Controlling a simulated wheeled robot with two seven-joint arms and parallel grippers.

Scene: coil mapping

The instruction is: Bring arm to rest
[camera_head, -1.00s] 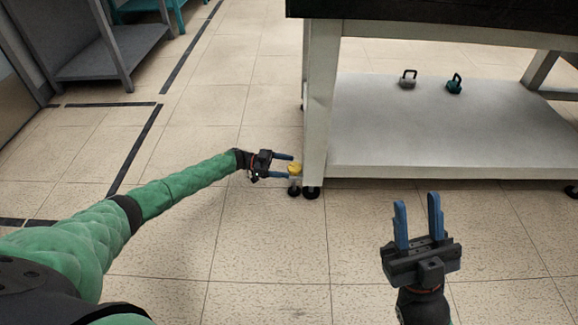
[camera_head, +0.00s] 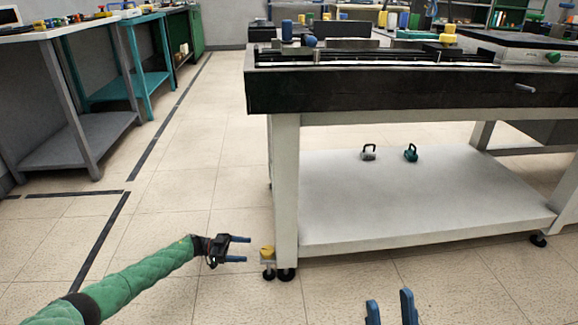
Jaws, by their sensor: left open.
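My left arm, in a green sleeve, reaches in from the lower left. My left gripper (camera_head: 238,249) has two blue fingers, open and parallel, with nothing between them. It points right, just short of the near left leg of the workbench (camera_head: 286,190) and a small yellow-topped foot piece (camera_head: 267,254). I cannot tell whether the fingertips touch that piece. My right gripper (camera_head: 390,310) shows only its two blue fingertips at the bottom edge. They stand apart and upright with floor visible between them, and the rest of that gripper is out of view.
The workbench has a black top (camera_head: 390,92) carrying several fixtures. Its white lower shelf (camera_head: 400,215) holds a grey padlock-shaped weight (camera_head: 368,153) and a green one (camera_head: 411,153). A grey table (camera_head: 85,130) and a teal table (camera_head: 140,85) stand at the left. The tiled aisle (camera_head: 200,130) between is clear.

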